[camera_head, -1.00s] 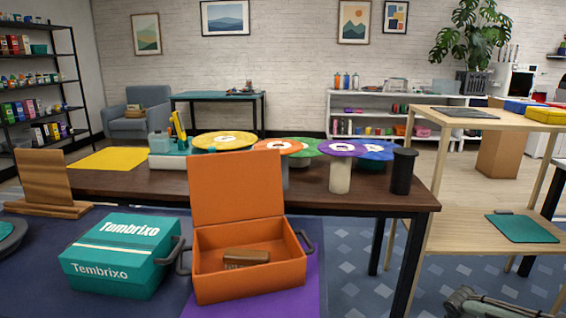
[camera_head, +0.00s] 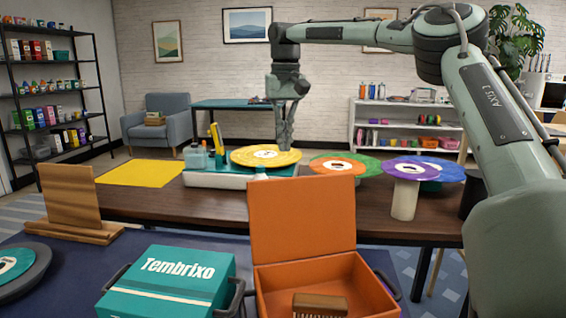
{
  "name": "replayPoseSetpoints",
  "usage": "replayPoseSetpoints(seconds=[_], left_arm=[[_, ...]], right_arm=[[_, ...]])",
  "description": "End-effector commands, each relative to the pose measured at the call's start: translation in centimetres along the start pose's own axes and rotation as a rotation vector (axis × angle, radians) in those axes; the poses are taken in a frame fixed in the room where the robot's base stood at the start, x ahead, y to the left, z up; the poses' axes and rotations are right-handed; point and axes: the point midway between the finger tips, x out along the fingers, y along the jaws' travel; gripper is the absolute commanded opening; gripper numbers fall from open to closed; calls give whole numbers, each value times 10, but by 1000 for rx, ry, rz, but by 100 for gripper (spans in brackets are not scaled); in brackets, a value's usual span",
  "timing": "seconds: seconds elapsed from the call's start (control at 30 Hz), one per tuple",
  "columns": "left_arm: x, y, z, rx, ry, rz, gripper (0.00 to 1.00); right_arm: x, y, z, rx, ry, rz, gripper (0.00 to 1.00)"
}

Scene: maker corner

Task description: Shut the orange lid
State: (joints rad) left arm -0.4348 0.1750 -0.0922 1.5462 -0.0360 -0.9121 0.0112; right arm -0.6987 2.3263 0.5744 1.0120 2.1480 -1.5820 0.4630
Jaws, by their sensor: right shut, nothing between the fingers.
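The orange box (camera_head: 325,271) stands at the bottom middle of the head view, its front cut off by the frame's lower edge. Its orange lid (camera_head: 302,222) stands upright at the back of the box, so the box is open. A brown wooden brush-like block (camera_head: 320,303) lies inside. My right arm comes in from the right and reaches over the table. My right gripper (camera_head: 284,143) points down, shut and empty, above and behind the lid in the picture, apart from it. My left gripper is not in view.
A teal Tembrixo box (camera_head: 172,281) stands close at the left of the orange box. Behind the lid, a dark table (camera_head: 372,205) holds yellow, orange, green and purple discs. A wooden stand (camera_head: 72,203) is at the left.

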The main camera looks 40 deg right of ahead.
Motion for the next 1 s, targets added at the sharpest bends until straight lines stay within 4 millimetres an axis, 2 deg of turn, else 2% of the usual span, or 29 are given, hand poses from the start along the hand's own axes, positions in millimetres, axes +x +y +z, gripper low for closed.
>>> replayPoseSetpoints(seconds=[0.23,0.47,0.7,1.0], left_arm=[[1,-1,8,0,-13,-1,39],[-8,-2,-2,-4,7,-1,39],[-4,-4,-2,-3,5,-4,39],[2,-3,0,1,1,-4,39]], right_arm=[[45,2,1,1,-4,2,0],[94,2,0,1,-3,2,0],[84,1,28,-1,2,-1,0],[82,2,38,2,1,1,0]])
